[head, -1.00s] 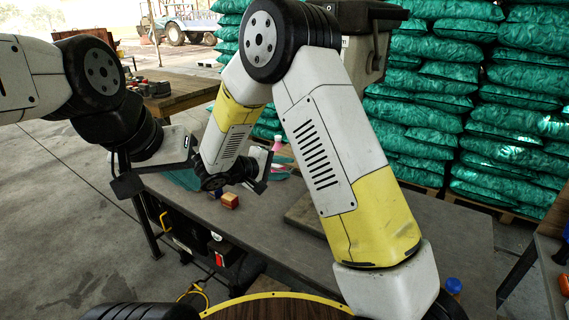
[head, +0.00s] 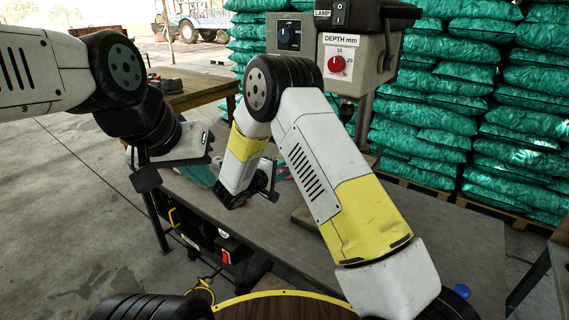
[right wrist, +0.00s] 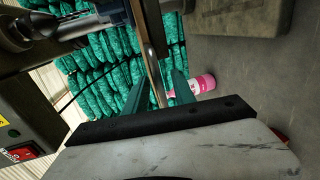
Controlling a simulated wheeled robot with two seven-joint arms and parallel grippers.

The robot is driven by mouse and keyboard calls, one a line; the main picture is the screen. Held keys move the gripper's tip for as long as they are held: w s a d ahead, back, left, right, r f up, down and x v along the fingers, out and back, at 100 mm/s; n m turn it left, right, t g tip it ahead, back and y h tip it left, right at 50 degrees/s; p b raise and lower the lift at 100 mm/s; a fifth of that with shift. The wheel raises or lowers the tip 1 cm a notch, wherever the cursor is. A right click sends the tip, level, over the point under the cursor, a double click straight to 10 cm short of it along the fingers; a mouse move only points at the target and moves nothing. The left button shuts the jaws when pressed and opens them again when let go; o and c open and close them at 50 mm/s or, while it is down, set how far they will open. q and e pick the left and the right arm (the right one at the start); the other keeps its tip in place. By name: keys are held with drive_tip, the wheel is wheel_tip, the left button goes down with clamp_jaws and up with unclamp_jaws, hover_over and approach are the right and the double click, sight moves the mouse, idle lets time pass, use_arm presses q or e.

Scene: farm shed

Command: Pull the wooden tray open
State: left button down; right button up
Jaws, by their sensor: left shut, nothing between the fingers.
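I cannot pick out the wooden tray for certain in either view. My left gripper (head: 203,176) hangs over the left end of the grey workbench (head: 400,220) in the head view, its slim teal fingers together and empty. My right gripper (head: 281,174) is over the bench behind my yellow-and-white arm, which hides most of it. In the right wrist view its two teal fingers (right wrist: 158,92) stand apart. A long, thin, brown-edged piece (right wrist: 150,60) shows between or behind them; I cannot tell whether they touch it.
A machine with a depth dial (head: 338,62) and lamp switch rises behind my right arm. Green sacks (head: 450,110) are stacked behind on pallets. A pink bottle (right wrist: 195,88) shows beyond the right fingers. A wooden table (head: 190,90) stands back left. Open floor lies left.

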drive_tip(key=shift+c, duration=0.4)
clamp_jaws()
idle(1.1)
